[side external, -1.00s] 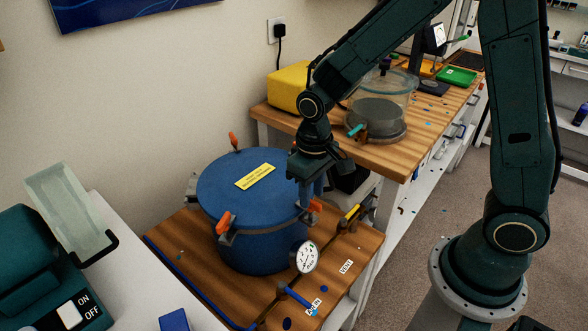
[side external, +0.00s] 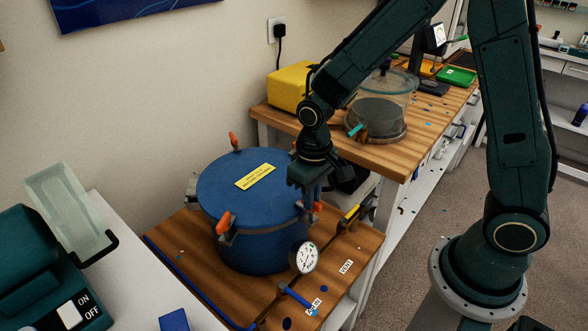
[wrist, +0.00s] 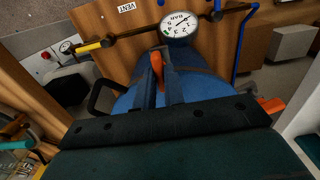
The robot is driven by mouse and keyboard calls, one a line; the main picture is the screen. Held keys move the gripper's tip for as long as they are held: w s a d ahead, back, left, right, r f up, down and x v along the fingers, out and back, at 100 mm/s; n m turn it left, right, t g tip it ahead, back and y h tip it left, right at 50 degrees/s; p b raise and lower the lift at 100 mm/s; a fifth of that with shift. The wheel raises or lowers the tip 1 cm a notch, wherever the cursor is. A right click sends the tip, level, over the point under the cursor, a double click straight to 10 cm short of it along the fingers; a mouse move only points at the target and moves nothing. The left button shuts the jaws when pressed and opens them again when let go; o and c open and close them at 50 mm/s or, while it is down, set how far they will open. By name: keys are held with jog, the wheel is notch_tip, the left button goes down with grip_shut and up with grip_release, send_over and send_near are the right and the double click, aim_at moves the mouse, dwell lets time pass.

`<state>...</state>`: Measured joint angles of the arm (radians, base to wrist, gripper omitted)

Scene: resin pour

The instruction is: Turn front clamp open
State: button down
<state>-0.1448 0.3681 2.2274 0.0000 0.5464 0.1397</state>
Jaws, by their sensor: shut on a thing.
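The blue pressure pot (side external: 265,245) stands on a wooden bench with its lid on and a yellow label (side external: 255,176) on top. The front clamp's orange handle (side external: 318,207) is at the pot's right rim, mostly hidden by my gripper (side external: 311,203). In the wrist view my gripper (wrist: 157,82) has its two fingers on either side of this orange handle (wrist: 157,66), shut on it, just below the gauge. Another orange clamp handle (side external: 224,222) is at the pot's left front, and a third (side external: 233,140) is at the back.
The pressure gauge (side external: 306,257) sticks out at the pot's front, close to the gripped clamp. A pipe with a yellow-handled valve (side external: 352,211) and a blue-handled valve (side external: 297,298) runs beside it. A glass chamber (side external: 382,100) stands on the higher bench behind.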

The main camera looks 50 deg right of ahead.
jog(key=shift+n, duration=0.4)
jog(key=n, duration=0.8)
jog(key=shift+n, duration=0.4)
jog(key=n, duration=0.4)
jog(key=shift+n, duration=2.2)
jog(key=c, duration=1.5)
grip_release()
